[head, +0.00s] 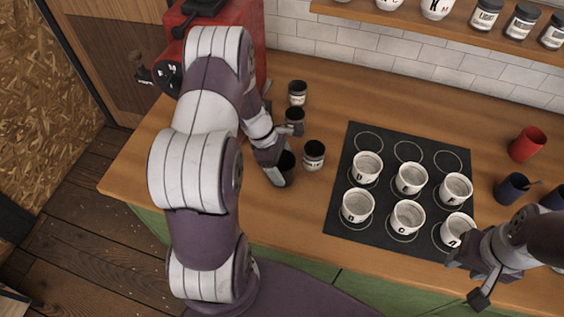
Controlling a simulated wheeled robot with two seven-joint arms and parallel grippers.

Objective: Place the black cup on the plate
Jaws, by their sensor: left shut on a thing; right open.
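A black cup (284,171) is at my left gripper (279,147), in the middle left of the counter. The gripper is shut on the cup's upper part; I cannot tell whether the cup's base touches the counter. No separate plate can be made out; my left arm hides part of the counter. My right gripper (478,281) is open and empty at the lower right, near the front right white cup (457,228).
Dark labelled jars (314,155) stand close to the black cup. A black mat (341,215) with rings carries several white cups. A red cup (527,144) and a dark blue cup (512,187) stand at right. A red machine (254,50) is at the back left.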

